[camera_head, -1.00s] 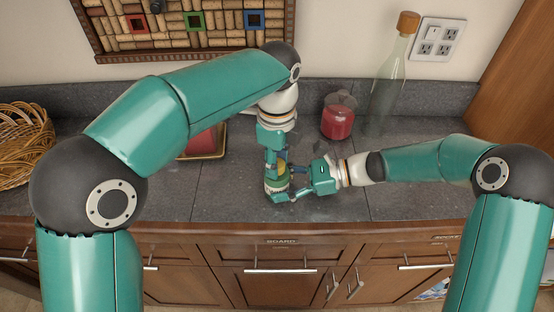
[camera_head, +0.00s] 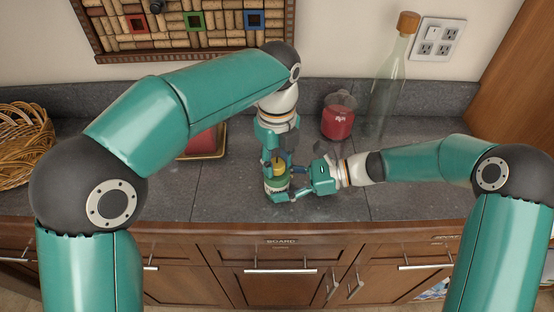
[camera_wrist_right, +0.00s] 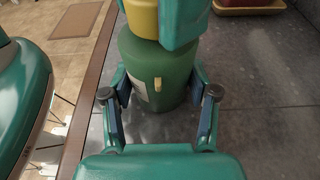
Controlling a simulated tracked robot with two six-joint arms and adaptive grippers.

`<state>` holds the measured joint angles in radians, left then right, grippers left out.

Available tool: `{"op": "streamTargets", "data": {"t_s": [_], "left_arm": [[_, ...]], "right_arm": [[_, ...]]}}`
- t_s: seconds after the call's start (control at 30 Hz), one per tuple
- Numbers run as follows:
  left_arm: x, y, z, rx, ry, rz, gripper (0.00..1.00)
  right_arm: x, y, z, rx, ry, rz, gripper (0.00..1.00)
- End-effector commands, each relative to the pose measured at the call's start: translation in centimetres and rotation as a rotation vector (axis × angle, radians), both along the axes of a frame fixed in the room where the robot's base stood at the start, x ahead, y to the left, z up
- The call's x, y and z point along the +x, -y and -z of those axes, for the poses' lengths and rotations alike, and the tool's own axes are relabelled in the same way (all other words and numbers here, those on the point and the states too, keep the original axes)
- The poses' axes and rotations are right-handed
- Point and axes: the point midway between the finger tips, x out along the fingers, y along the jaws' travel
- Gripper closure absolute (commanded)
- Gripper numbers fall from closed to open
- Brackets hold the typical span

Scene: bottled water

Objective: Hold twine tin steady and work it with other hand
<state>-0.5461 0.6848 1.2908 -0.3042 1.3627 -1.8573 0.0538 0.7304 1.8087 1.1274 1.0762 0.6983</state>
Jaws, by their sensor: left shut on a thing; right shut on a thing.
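The twine tin (camera_head: 277,186) has a green body and a yellow top, and stands upright on the grey counter. My right gripper (camera_head: 284,184) comes from the right, low down, and is shut on the green body. In the right wrist view its two fingers lie on either side of the green body (camera_wrist_right: 158,62). My left gripper (camera_head: 278,162) points down from above and is shut on the yellow top (camera_wrist_right: 143,16). Part of the yellow top is hidden by the left gripper. A pale label shows at the edge of the green body.
A red-filled glass jar (camera_head: 337,120) and a tall corked bottle (camera_head: 388,78) stand behind, to the right. A tray with a red thing (camera_head: 204,142) is behind to the left. A wicker basket (camera_head: 22,145) sits far left. The counter's front edge is close to the tin.

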Motion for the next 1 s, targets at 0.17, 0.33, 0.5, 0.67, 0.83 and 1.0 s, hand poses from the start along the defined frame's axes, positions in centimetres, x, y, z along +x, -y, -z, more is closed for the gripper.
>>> {"op": "streamTargets", "data": {"t_s": [0.17, 0.33, 0.5, 0.67, 0.83, 1.0], "left_arm": [[0.1, 0.0, 0.0, -0.001, 0.004, 0.0, 0.99], [0.1, 0.0, 0.0, 0.0, 0.004, 0.0, 0.41], [0.0, 0.0, 0.0, 0.0, 0.001, -0.001, 0.39], [0.0, 0.0, 0.0, 0.001, 0.001, -0.001, 0.39], [0.1, 0.0, -1.1, -0.001, 0.003, -0.002, 0.39], [0.1, 0.1, -3.9, -0.004, 0.005, -0.002, 0.39]], "right_arm": [[-0.2, -0.1, 0.1, 0.0, -0.002, -0.006, 0.72], [-0.2, -0.1, 0.1, 0.0, -0.001, -0.005, 0.72], [-0.1, 0.0, 0.1, -0.001, -0.002, -0.004, 0.72], [-0.1, 0.0, 0.1, -0.001, -0.002, -0.002, 0.72], [0.0, 0.0, 0.1, -0.001, -0.001, -0.001, 0.72], [0.0, 0.0, 0.1, -0.001, 0.0, 0.0, 0.72]]}}
